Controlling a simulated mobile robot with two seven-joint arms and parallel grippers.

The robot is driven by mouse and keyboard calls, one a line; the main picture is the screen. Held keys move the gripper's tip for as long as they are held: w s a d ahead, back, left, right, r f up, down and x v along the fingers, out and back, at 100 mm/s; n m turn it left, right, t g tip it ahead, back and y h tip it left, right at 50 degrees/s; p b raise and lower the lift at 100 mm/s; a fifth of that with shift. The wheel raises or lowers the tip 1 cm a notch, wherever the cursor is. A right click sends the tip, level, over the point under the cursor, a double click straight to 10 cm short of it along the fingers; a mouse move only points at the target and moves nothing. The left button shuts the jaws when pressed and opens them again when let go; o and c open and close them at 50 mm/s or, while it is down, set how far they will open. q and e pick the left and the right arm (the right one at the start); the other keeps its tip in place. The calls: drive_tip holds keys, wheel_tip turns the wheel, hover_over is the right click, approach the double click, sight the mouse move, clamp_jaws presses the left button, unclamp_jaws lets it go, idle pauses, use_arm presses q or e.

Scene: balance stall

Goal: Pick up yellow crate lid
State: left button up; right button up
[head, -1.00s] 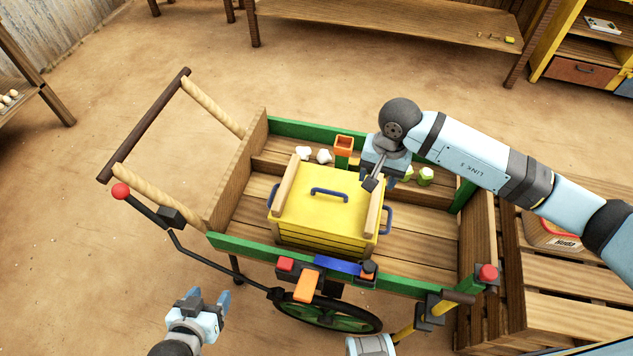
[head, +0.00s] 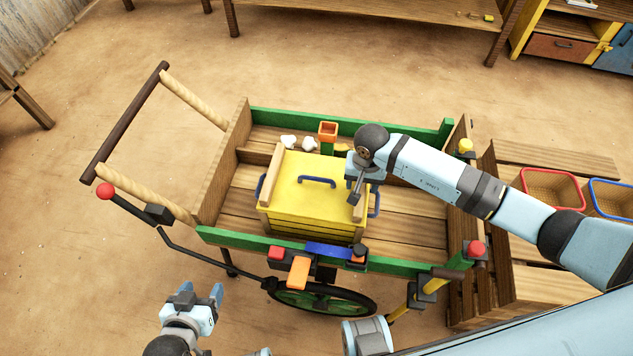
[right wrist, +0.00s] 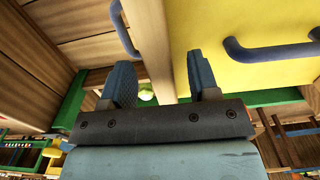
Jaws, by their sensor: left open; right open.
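The yellow crate lid (head: 305,205) lies on top of the slatted yellow crate in the cart. It has a blue handle (head: 317,181) in its middle and a wooden batten along its left and right edges. My right gripper (head: 356,192) is open at the right batten (head: 358,212). In the right wrist view the batten (right wrist: 152,45) runs between the directions of the two fingers (right wrist: 162,82), with the yellow lid (right wrist: 215,25) to the right. I cannot tell whether the fingers straddle it. My left gripper (head: 201,298) is open and empty in front of the cart.
The wooden cart has green side rails (head: 220,237). White lumps (head: 289,141) and an orange-topped green holder (head: 328,132) stand behind the crate. Red and blue baskets (head: 550,187) sit on slatted wood at the right. The cart bed left of the crate is bare.

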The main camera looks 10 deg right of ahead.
drive_tip(key=shift+f, duration=0.75)
clamp_jaws()
drive_tip(key=shift+r, duration=0.1)
